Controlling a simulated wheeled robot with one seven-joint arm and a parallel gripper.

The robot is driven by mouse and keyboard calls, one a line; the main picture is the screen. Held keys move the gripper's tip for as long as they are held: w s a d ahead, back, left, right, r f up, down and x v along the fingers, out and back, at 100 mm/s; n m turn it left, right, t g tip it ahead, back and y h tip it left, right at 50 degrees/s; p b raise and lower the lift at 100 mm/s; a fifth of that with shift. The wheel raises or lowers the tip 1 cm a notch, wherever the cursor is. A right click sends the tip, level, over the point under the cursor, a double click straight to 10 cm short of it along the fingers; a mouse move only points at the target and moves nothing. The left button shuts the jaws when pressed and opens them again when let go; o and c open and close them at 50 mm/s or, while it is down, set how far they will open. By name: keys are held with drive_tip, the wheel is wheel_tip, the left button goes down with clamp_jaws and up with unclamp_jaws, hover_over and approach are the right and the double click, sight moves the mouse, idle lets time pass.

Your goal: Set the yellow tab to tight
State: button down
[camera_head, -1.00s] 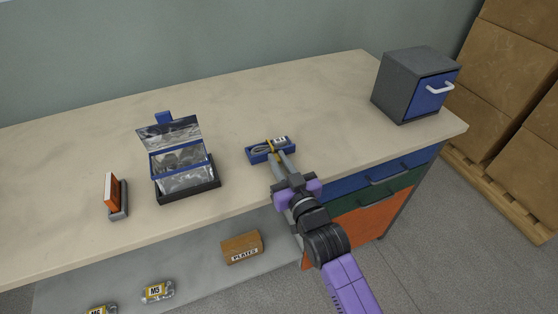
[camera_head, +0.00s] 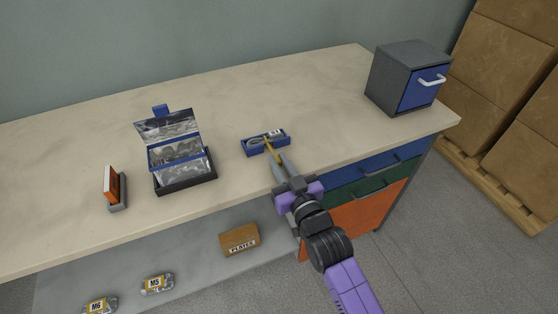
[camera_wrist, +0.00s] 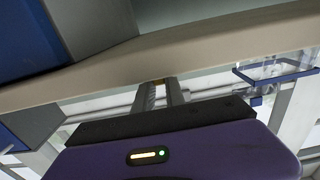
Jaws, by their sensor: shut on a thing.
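A blue holder (camera_head: 247,152) sits on the bench top near its front edge. It holds a grey loop and a small white label. A thin yellow tab (camera_head: 267,147) crosses the holder and reaches over its front side toward my gripper (camera_head: 276,161). My gripper comes in from the front right, its two grey fingers shut on the tab's near end. In the wrist view a small yellow bit of the tab (camera_wrist: 158,80) shows between the fingertips (camera_wrist: 160,85). The tab's setting marks are too small to read.
A black bin with a silver pouch and blue frame (camera_head: 185,185) and an orange-and-white item in a grey stand (camera_head: 117,190) stand left. A grey cabinet with a blue drawer (camera_head: 384,80) stands back right. A PLATES box (camera_head: 238,241) is below. Bench between is clear.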

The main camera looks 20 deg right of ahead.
drive_tip(key=c, duration=1.4)
unclamp_jaws()
drive_tip(key=shift+o, duration=0.2)
drive_tip(key=s, duration=0.8)
drive_tip(key=shift+w, duration=0.1)
drive_tip(key=s+r+g, duration=0.2)
drive_tip(key=s+g, duration=0.1)
drive_tip(key=s, duration=3.1)
drive_tip(key=shift+r, duration=0.25)
